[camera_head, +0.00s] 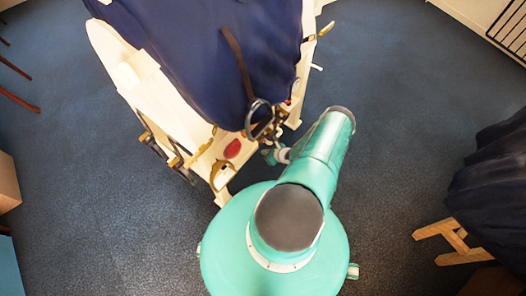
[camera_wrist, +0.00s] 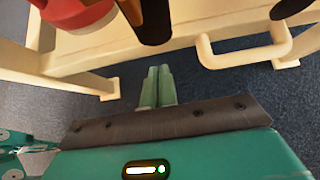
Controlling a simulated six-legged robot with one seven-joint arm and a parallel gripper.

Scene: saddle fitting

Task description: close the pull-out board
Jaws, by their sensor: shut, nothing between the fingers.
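The pull-out board (camera_head: 207,163) is a cream wooden board at the near end of the wooden stand, with a red item (camera_head: 232,148) on it. In the wrist view its cream front edge (camera_wrist: 130,62) runs across the upper part, with a loop-shaped handle (camera_wrist: 245,62) at right. It appears to stick out from the stand; how far I cannot tell. My gripper (camera_wrist: 158,70) is shut and empty, its green fingers side by side just below the front edge in the picture, left of the handle. Whether they touch it I cannot tell.
The stand (camera_head: 150,92) carries a dark blue cover (camera_head: 205,45). A strap with a metal stirrup (camera_head: 258,115) hangs near my gripper. Another covered wooden stand (camera_head: 455,240) is at right. Carpet between is clear.

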